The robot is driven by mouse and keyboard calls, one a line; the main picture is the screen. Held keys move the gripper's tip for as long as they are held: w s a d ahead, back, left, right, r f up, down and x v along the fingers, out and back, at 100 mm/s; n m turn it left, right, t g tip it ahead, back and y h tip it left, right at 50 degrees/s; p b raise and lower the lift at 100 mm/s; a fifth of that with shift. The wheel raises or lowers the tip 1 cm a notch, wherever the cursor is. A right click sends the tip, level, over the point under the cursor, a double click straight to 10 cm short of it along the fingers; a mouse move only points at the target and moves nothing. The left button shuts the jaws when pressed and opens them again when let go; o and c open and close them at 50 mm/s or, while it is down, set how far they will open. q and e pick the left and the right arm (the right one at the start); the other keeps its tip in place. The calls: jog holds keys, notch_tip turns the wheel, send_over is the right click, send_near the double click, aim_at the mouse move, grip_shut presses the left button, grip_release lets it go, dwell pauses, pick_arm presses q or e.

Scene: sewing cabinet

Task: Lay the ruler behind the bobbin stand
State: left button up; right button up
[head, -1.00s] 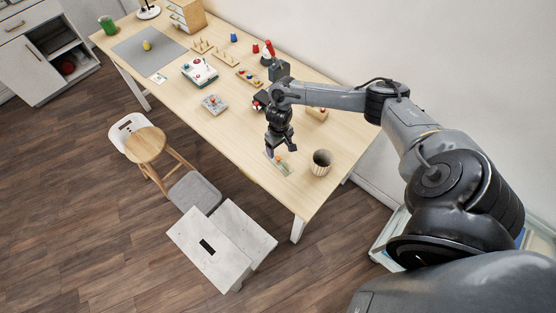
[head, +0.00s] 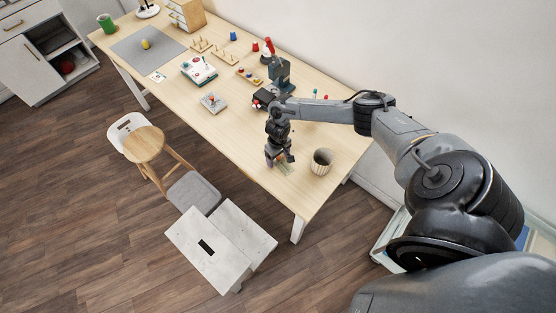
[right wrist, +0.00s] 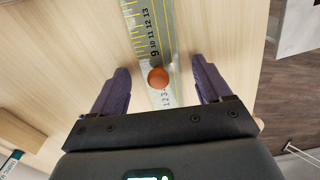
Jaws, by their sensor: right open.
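The ruler (right wrist: 150,30), a pale strip with dark numbers and yellow lines, lies on the table with a round orange-brown knob (right wrist: 158,77) on it. In the head view only a bit of the ruler (head: 286,171) shows beneath my right gripper (head: 279,160). In the right wrist view my right gripper (right wrist: 160,75) is open, its purple-grey fingers on either side of the knob and apart from it. Low wooden peg stands (head: 225,57) and a small stand with coloured pieces (head: 250,77) are farther back; I cannot tell which is the bobbin stand. My left gripper is out of view.
A ribbed cup (head: 321,162) stands right of my right gripper. A dark green sewing-machine-like object (head: 281,73), a black item (head: 264,97) and a grey pin block (head: 213,103) stand behind it. The table's front edge is close by.

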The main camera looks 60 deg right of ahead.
jog(key=c, duration=1.1)
jog(key=shift+c, duration=0.2)
jog(key=shift+r, duration=0.15)
